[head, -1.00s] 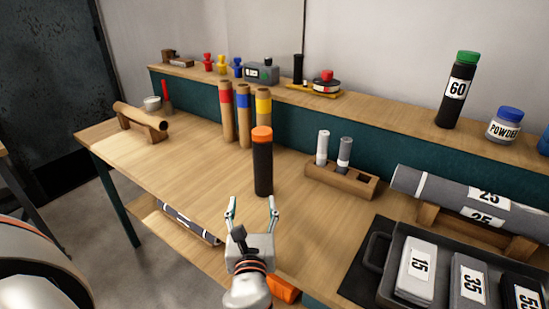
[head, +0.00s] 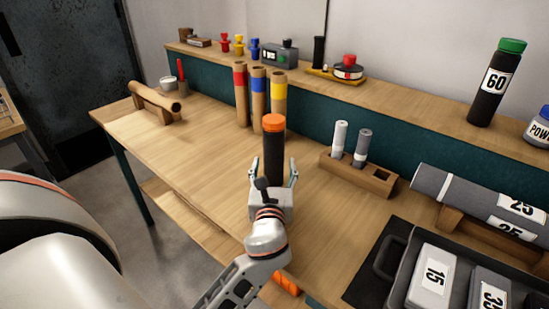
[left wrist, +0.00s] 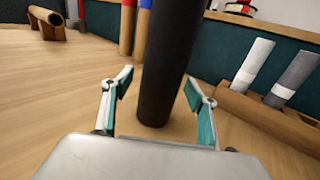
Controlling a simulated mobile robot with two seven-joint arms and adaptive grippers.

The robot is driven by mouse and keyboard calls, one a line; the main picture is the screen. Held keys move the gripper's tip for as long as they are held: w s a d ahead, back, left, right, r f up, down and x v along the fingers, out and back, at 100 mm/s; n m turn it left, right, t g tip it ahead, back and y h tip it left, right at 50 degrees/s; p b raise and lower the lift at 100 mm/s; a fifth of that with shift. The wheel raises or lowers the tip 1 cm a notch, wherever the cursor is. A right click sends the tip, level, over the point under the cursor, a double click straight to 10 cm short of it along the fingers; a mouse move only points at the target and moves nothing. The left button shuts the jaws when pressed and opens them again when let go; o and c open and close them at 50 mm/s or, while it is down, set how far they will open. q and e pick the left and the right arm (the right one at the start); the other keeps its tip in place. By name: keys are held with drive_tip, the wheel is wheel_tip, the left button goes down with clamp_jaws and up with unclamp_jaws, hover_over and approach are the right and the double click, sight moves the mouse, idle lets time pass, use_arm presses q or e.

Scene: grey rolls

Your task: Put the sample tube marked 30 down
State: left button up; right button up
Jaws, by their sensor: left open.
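A tall black tube with an orange cap (head: 273,150) stands upright on the wooden workbench (head: 190,150). No number shows on the side facing me, so I cannot read a 30 on it. My left gripper (head: 272,180) is open at the near side of this tube, low above the bench. In the left wrist view the tube (left wrist: 167,65) rises in line with the gap between the two fingers (left wrist: 158,85). The fingers flank its lower part without closing on it. The tube's cap is out of that view. My right gripper is not in view.
Brown tubes with red, blue and yellow bands (head: 258,98) stand behind. A wooden rack (head: 358,176) holding two small tubes is to the right. A grey roll (head: 465,197) and a black tray (head: 384,258) lie further right. A tube marked 60 (head: 496,84) stands on the shelf.

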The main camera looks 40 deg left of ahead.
use_arm(q)
drive_tip(key=shift+w+a+r, duration=0.1)
drive_tip(key=shift+w, duration=0.05)
drive_tip(key=c, duration=1.4)
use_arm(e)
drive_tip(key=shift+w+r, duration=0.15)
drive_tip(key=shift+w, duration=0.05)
